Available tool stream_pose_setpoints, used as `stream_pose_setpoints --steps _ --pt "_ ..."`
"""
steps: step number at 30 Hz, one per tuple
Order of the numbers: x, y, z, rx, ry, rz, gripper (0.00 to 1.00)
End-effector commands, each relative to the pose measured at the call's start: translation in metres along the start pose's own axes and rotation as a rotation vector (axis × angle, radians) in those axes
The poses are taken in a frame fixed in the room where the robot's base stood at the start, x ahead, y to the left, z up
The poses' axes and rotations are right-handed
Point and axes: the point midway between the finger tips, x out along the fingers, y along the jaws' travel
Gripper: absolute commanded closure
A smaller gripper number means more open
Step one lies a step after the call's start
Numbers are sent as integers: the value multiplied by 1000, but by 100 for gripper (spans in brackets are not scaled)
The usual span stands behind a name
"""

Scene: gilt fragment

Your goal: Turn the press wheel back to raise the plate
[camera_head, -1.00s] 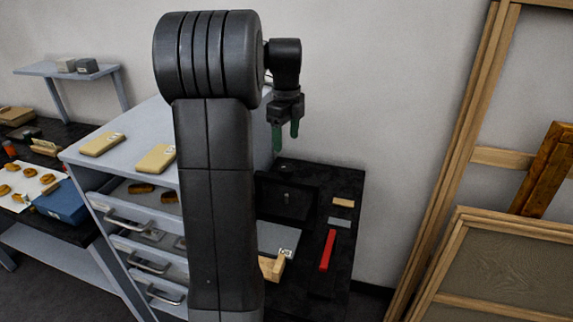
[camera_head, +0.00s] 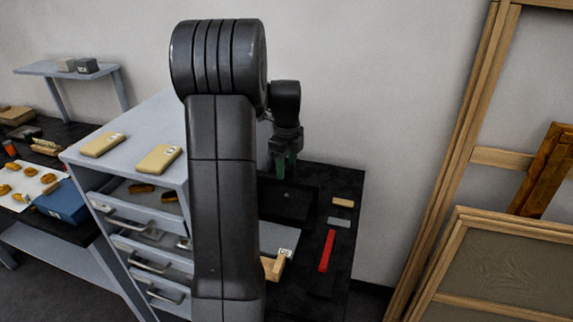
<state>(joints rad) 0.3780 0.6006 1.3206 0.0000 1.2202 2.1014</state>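My gripper (camera_head: 285,162) with green fingers points down at the back of the black bench (camera_head: 345,190), partly behind my own arm. Its fingers look close together, and I cannot tell the gap between them or whether they touch anything. Below it is a dark, box-like form (camera_head: 288,200) that may be part of the press. No wheel or plate can be made out clearly; my arm hides much of that part of the bench.
A red bar (camera_head: 327,250), a grey block (camera_head: 339,222) and a wooden block (camera_head: 343,203) lie on the bench. A wooden piece (camera_head: 274,267) sits at its front left. A grey drawer cabinet (camera_head: 150,215) stands left; wooden frames (camera_head: 490,240) lean right.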

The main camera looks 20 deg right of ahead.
Motion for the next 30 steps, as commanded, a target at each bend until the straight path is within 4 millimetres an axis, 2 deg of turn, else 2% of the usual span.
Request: stream_pose_setpoints --steps 1,3,4,17,30 --pt "0 0 0 0 0 0 63" --pt "0 0 0 0 0 0 76" --pt "0 0 0 0 0 0 80" --pt "-1 0 0 -88 0 0 80" --pt "-2 0 0 -460 0 0 80"
